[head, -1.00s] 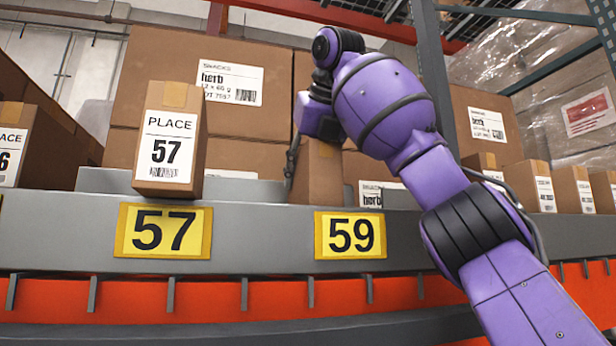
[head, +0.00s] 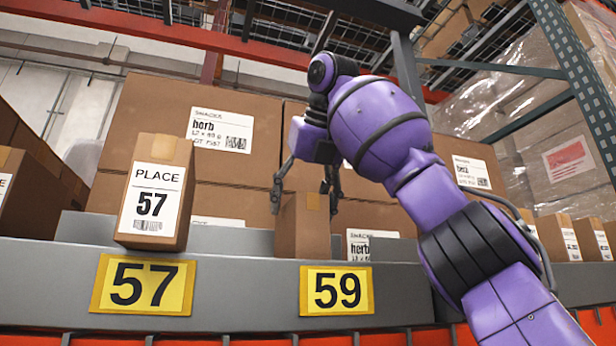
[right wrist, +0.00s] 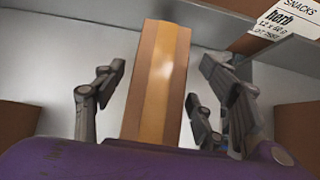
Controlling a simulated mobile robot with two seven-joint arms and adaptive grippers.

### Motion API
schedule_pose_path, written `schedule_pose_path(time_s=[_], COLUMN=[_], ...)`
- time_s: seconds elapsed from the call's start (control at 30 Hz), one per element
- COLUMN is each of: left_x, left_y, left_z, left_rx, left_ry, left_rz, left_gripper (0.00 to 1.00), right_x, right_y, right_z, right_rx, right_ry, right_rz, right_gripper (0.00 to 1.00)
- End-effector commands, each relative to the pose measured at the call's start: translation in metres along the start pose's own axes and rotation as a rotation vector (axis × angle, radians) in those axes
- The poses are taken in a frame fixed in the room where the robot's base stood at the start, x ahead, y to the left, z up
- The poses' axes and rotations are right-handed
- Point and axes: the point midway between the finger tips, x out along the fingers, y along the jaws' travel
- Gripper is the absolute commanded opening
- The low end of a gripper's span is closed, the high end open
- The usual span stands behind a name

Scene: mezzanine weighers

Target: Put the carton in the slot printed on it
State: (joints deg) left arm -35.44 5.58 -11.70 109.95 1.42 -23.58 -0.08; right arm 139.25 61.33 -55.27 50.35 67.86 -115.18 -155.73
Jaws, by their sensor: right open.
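A brown carton (head: 156,195) with a white label reading "PLACE 57" stands upright on the grey shelf, above the yellow 57 plate (head: 143,284). A second brown carton (head: 302,232) stands upright above the yellow 59 plate (head: 337,290); no label shows on its visible face. My right gripper (head: 306,194) is open over this second carton, with its fingertips on either side of the top and apart from it. In the right wrist view the carton's taped top (right wrist: 160,80) shows between the spread fingers. My left gripper is not in view.
Large "herb" boxes (head: 165,105) stand close behind the cartons. Another carton (head: 40,195) stands at the left, and several small labelled cartons (head: 555,238) line the right. Wrapped goods (head: 540,120) and a blue rack post (head: 575,80) are at the right.

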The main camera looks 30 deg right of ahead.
Motion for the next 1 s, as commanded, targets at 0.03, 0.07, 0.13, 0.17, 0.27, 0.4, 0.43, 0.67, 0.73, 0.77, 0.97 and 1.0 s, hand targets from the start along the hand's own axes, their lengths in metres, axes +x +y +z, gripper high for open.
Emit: schedule_pose_path(time_s=[0.03, 0.07, 0.13, 0.17, 0.27, 0.4, 0.43, 0.67, 0.73, 0.77, 0.97, 1.0], left_x=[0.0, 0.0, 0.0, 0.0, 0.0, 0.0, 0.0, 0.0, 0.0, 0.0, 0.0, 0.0], left_y=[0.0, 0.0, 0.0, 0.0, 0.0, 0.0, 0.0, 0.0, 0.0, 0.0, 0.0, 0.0], left_z=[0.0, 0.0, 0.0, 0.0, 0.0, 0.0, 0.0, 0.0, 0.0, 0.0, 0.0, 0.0], left_rx=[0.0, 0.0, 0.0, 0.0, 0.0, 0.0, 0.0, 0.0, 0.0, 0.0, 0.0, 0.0], left_ry=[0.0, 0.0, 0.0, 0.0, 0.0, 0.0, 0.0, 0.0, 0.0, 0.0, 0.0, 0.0], left_rz=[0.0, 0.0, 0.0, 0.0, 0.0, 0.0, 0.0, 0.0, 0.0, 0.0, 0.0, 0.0], left_gripper=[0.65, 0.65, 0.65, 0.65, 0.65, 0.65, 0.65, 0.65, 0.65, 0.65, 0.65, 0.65], right_x=[-0.014, -0.019, -0.032, -0.037, -0.052, -0.065, -0.066, -0.07, -0.07, -0.07, -0.07, -0.07], right_y=[0.0, 0.0, 0.0, 0.0, 0.0, 0.0, 0.0, 0.0, 0.0, 0.0, 0.0, 0.0], right_z=[0.001, 0.001, 0.001, 0.001, 0.0, 0.001, 0.0, 0.0, 0.0, 0.0, 0.0, 0.0], right_rx=[0.001, 0.002, 0.002, 0.001, 0.002, 0.001, 0.0, 0.0, 0.0, 0.0, 0.0, 0.0], right_ry=[-0.005, -0.004, -0.004, -0.003, -0.003, 0.0, 0.0, 0.001, 0.001, 0.001, 0.0, 0.0], right_rz=[0.0, 0.001, 0.0, -0.001, -0.001, 0.0, -0.001, 0.0, 0.0, 0.0, 0.0, 0.0], right_gripper=[0.65, 0.65, 0.65, 0.65, 0.65, 0.65, 0.65, 0.65, 0.65, 0.65, 0.65, 0.65])
